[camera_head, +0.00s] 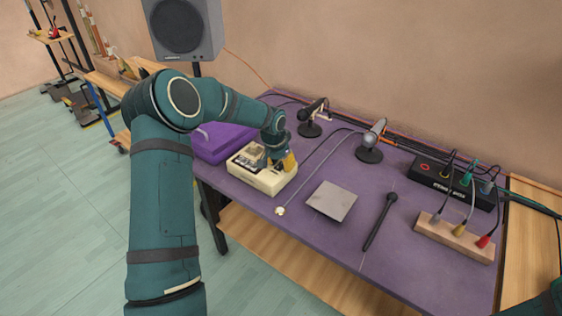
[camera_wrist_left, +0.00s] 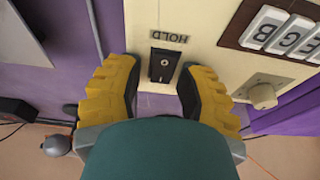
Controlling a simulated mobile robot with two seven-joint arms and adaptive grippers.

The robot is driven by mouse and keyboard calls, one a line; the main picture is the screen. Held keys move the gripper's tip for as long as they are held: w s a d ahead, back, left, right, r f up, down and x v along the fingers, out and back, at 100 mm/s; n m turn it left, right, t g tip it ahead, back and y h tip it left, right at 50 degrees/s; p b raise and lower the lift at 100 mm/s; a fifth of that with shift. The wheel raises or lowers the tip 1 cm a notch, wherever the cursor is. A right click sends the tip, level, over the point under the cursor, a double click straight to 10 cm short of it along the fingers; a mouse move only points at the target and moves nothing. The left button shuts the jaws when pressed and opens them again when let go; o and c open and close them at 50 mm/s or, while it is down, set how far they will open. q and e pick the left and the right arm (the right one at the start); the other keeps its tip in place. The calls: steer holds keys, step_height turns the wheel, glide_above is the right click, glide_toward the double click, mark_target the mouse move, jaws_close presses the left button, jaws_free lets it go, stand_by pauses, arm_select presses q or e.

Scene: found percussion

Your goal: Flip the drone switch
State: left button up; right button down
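A cream box (camera_head: 248,176) with a dark panel sits near the left end of the purple table. My left gripper (camera_head: 281,166) is at the box's right end. In the left wrist view, its yellow-padded fingers are apart, one on each side of the switch (camera_wrist_left: 161,75), with nothing between them; contact cannot be told. My right gripper is not in view.
A purple case (camera_head: 220,140) stands beside the box. Microphones on stands (camera_head: 311,125) (camera_head: 370,145) are behind. A grey plate (camera_head: 332,200), a black stick (camera_head: 380,220), a wooden jack block (camera_head: 455,240) and a black pedal unit (camera_head: 452,182) lie to the right. A speaker (camera_head: 183,28) stands behind.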

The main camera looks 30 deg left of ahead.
arm_select(q)
steer(key=shift+o, duration=0.3)
steer(key=shift+r, duration=0.2)
steer(key=shift+r, duration=0.2)
steer(key=v, duration=1.1)
steer(key=shift+s+r, duration=0.15)
steer(key=shift+a, duration=0.1)
